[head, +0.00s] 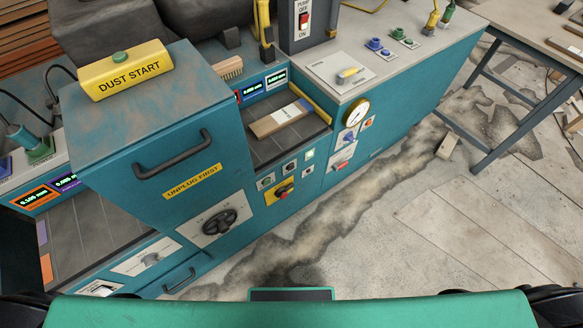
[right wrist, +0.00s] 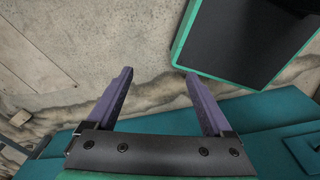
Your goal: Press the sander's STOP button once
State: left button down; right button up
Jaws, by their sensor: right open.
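The sander (head: 300,140) is a teal machine in the middle of the head view. Its front carries small black push-buttons (head: 290,166), a lit pale green one (head: 309,154), and a red knob on a yellow plate (head: 283,190). I cannot read a STOP label on any of them. A wood piece (head: 282,118) lies in the sander's recess. My right gripper (right wrist: 160,72) is open and empty in the right wrist view, its purple fingers apart over floor and a teal surface. Neither gripper shows in the head view.
The DUST START box (head: 125,69) tops the left cabinet, whose black handle (head: 173,154) sticks out. Stained floor (head: 400,230) in front is clear.

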grip_shut()
dwell(1.4)
